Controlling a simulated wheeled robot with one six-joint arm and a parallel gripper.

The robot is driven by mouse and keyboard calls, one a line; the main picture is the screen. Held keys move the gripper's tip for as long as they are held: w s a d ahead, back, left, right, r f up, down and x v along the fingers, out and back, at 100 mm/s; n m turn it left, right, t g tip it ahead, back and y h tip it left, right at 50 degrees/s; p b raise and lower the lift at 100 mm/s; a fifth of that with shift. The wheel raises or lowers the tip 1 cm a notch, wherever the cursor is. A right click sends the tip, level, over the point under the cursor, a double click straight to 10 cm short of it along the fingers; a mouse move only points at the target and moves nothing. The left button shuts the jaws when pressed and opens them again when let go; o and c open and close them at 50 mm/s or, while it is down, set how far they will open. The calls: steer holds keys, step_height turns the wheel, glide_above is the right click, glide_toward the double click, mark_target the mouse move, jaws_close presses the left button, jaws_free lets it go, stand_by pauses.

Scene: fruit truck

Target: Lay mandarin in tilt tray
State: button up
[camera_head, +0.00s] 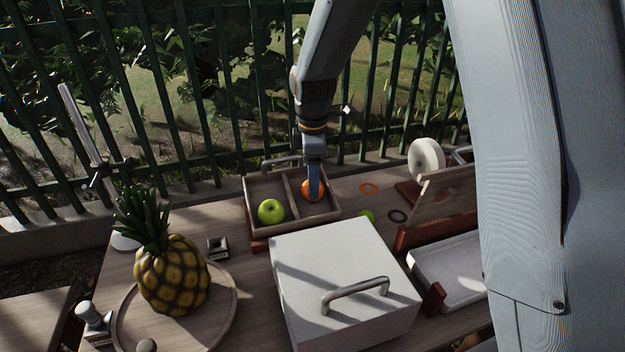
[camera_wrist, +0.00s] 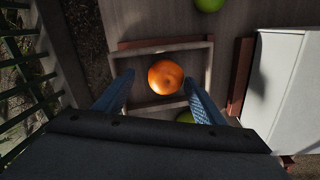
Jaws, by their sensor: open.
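The orange mandarin (camera_head: 310,194) sits in the right compartment of a two-compartment wooden tray (camera_head: 292,236). A green apple (camera_head: 271,211) lies in the left compartment. My gripper (camera_head: 315,188) points down into the right compartment, its blue finger in front of the mandarin. In the wrist view, the open fingers of my gripper (camera_wrist: 158,78) lie on either side of the mandarin (camera_wrist: 166,76). Whether they touch it I cannot tell. The apple (camera_wrist: 185,117) is mostly hidden behind the right finger there.
A white box (camera_head: 345,260) with a handle stands in front of the tray. A pineapple (camera_head: 172,275) stands on a round board at left. A slanted wooden board (camera_head: 448,196) and a white shallow tray (camera_head: 452,270) are at right. A green fence (camera_head: 225,100) runs behind the table.

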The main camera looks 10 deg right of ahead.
step_height(320, 180, up, 11)
steer(key=s+b, duration=0.1)
steer(key=b, duration=0.1)
steer(key=shift+s+r, duration=0.1)
steer(key=shift+r, duration=0.05)
